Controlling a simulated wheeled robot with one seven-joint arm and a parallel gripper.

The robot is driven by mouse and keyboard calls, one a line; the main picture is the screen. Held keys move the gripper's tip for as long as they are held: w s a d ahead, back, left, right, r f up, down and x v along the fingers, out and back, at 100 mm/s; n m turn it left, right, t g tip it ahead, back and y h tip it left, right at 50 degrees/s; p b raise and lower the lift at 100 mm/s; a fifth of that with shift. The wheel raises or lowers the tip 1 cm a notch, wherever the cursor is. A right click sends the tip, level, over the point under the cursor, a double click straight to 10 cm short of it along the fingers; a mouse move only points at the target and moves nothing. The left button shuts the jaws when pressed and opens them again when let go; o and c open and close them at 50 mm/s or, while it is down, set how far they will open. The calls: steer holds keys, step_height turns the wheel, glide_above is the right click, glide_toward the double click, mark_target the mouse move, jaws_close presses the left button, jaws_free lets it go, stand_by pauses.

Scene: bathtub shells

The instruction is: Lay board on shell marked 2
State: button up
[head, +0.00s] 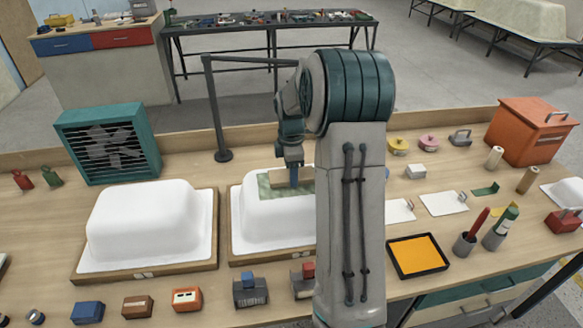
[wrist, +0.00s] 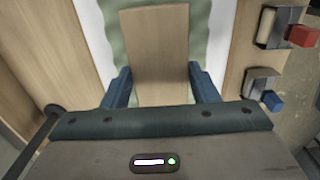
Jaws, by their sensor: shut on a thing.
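A white bathtub shell (head: 255,228) lies upside down on a wooden base, with a green patch (head: 270,189) on its top. My gripper (head: 293,180) is over this shell, partly hidden by my arm. In the wrist view, my gripper (wrist: 160,88) is shut on a light wooden board (wrist: 160,45), one blue finger at each side. The green patch (wrist: 116,14) and white shell (wrist: 101,45) show below the board; I cannot tell whether they touch. Another white shell (head: 150,222) stands on its own base at left. The small tags on the bases are too small to read.
A teal fan box (head: 108,142) and a dark post (head: 217,110) stand behind the shells. Clamps with blue and red blocks (head: 250,292) sit at the front. An orange tray (head: 418,256), cups with tools (head: 465,243) and an orange box (head: 530,130) are at right.

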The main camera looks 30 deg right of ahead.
steer(key=shift+f, duration=0.55)
steer(key=shift+s+f, duration=0.1)
steer(key=shift+f, duration=0.15)
stand_by(0.4)
steer(key=o, duration=1.6)
steer(key=shift+c, duration=0.2)
steer(key=shift+r, duration=0.1)
steer(key=shift+r+p, duration=2.35)
steer(key=shift+r, duration=1.1)
